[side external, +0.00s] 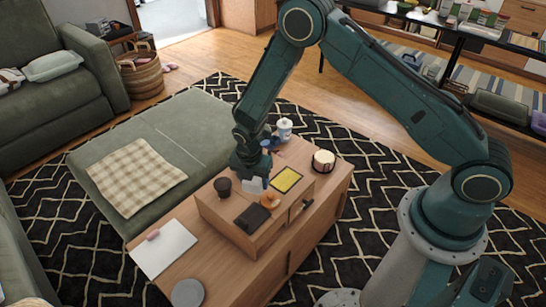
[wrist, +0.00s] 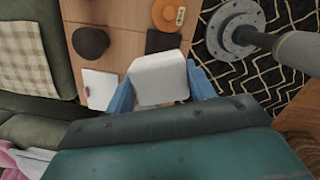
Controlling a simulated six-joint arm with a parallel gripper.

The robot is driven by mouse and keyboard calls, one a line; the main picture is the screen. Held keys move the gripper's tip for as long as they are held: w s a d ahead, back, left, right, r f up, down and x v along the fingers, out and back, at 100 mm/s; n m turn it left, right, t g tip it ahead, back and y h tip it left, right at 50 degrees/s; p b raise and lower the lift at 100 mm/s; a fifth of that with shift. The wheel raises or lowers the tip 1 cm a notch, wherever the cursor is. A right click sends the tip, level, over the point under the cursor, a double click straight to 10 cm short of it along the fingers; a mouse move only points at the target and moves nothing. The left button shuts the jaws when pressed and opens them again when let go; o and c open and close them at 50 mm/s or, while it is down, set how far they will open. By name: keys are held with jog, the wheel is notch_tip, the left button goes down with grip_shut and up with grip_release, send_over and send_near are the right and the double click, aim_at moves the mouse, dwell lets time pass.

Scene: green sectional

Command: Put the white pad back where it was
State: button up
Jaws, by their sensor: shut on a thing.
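My gripper (side external: 250,170) is shut on a white pad (side external: 254,185) over the raised wooden box (side external: 215,218) on the low table. In the wrist view the white pad (wrist: 158,76) is a rounded pale block between the two blue fingers of my gripper (wrist: 160,86). I cannot tell whether the pad's underside touches the box top. A dark brown cup (side external: 222,187) stands just left of the pad. A black flat item (side external: 252,218) and a small orange object (side external: 270,201) lie in front of it.
A yellow dark-edged panel (side external: 286,180) lies right of the pad. Beyond are a white-and-blue bottle (side external: 284,129) and a round cream-topped container (side external: 323,161). A white sheet (side external: 164,250) and a grey disc (side external: 187,292) lie on the lower tabletop at left, with bare wood around them.

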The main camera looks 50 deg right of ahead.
send_over(257, 213)
notch_tip(257, 213, down, 10)
jog(key=shift+a+r, duration=0.15)
jog(key=shift+r, duration=0.1)
jog(key=shift+f, duration=1.9)
jog(key=shift+f, duration=0.15)
jog(key=o, duration=0.9)
jog(key=shift+s+a+r, duration=0.1)
jog(key=shift+a+r, duration=0.1)
jog(key=shift+r, duration=1.85)
jog(key=shift+s+a+r, duration=0.1)
jog(key=shift+a+r, duration=0.15)
jog(key=shift+r, duration=1.75)
jog(key=shift+s+a+r, duration=0.1)
jog(key=shift+a+r, duration=0.1)
jog(key=shift+r, duration=1.85)
